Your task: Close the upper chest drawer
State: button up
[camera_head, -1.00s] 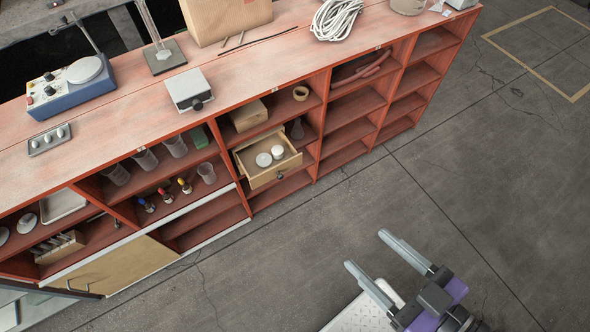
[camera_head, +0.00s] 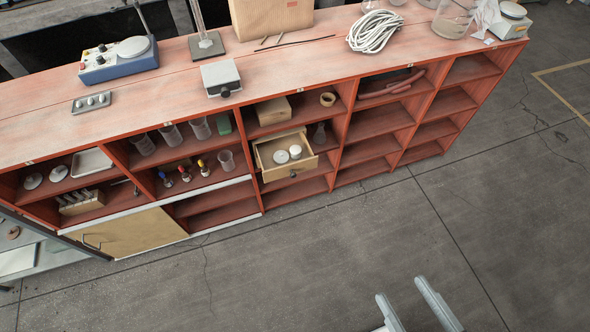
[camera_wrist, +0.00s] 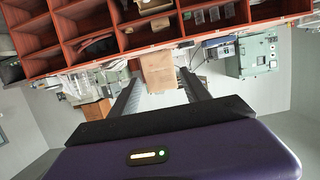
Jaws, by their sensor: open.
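One wooden drawer (camera_head: 271,161) stands pulled out of the red shelf unit, in a middle compartment. The task's upper chest drawer seems to be this one; I see no other open drawer. My gripper (camera_head: 408,305) is at the bottom edge of the head view, its two grey fingers apart and empty, well away from the drawer over the floor. In the wrist view the fingers (camera_wrist: 158,88) are also apart with nothing between them.
The red shelf unit's top (camera_head: 330,55) carries a white cable coil (camera_head: 375,31), a small grey box (camera_head: 221,78) and a blue device (camera_head: 118,62). A tan panel (camera_head: 125,232) closes a lower left compartment. The concrete floor (camera_head: 330,260) before the shelves is clear.

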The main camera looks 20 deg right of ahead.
jog(key=shift+w+f+b, duration=0.1)
jog(key=shift+f+b, duration=0.3)
jog(key=c, duration=0.4)
jog(key=shift+t, duration=0.6)
jog(key=w+f+b, duration=0.3)
jog(key=shift+w+a+f+b, duration=0.1)
jog(key=shift+w+a+b, duration=0.1)
jog(key=shift+b, duration=0.15)
grip_shut()
jog(key=m+t+h+b, duration=0.1)
jog(key=m+t+b, duration=0.1)
jog(key=m+b, duration=1.55)
send_near(293, 177)
jog(key=shift+m, duration=0.65)
jog(key=w+b, duration=0.1)
jog(key=w, duration=0.5)
jog(key=shift+w+d+b, duration=0.25)
jog(key=shift+w+b, duration=0.1)
jog(key=shift+w, duration=0.05)
